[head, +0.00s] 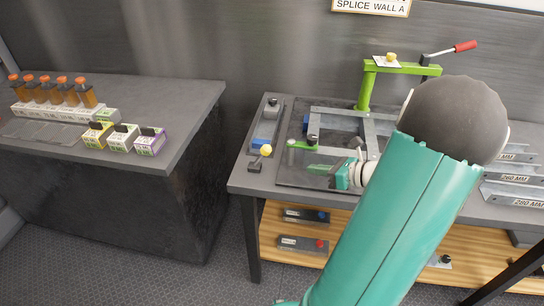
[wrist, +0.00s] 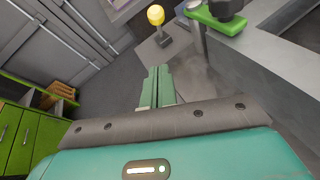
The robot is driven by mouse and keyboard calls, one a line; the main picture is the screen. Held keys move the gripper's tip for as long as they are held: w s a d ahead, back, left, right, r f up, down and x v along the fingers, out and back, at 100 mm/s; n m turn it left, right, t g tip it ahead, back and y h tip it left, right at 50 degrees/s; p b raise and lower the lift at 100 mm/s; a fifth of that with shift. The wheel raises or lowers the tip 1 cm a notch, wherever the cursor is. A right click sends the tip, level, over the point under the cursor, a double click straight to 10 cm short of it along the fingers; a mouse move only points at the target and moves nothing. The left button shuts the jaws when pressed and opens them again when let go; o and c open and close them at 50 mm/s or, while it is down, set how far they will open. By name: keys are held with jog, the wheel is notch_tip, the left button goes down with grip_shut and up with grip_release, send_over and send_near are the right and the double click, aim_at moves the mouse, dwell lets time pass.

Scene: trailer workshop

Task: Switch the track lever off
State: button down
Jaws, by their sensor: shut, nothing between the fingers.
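A small lever with a yellow ball knob (head: 266,150) stands on a dark base near the left front edge of the grey workbench (head: 244,181). It also shows at the top of the wrist view (wrist: 155,15), its stem rising from the base. No label names it as the track lever. My gripper (head: 312,168) is to the right of this lever, low over the bench and apart from it. In the wrist view my gripper's green fingers (wrist: 158,70) are together and empty, pointing toward the lever's base.
A green clamp arm (head: 303,145) and a metal frame (head: 340,112) stand close to my gripper. A green post (head: 366,88) carries a red-handled lever (head: 465,46) at the back. Labelled metal pieces (head: 515,178) lie at right. A separate counter (head: 190,95) holds bottles and boxes.

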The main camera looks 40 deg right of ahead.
jog(key=shift+s+d, duration=0.1)
jog(key=shift+d, duration=0.05)
send_near(261, 156)
notch_tip(261, 156, down, 3)
jog(key=shift+w+r, duration=0.3)
jog(key=shift+w, duration=0.2)
jog(key=shift+w+r, duration=0.3)
jog(key=shift+w, duration=0.25)
jog(key=shift+w+r, duration=0.2)
jog(key=shift+w, duration=0.35)
jog(key=shift+a, duration=0.2)
jog(key=shift+w+r, duration=0.1)
jog(key=shift+r, duration=0.1)
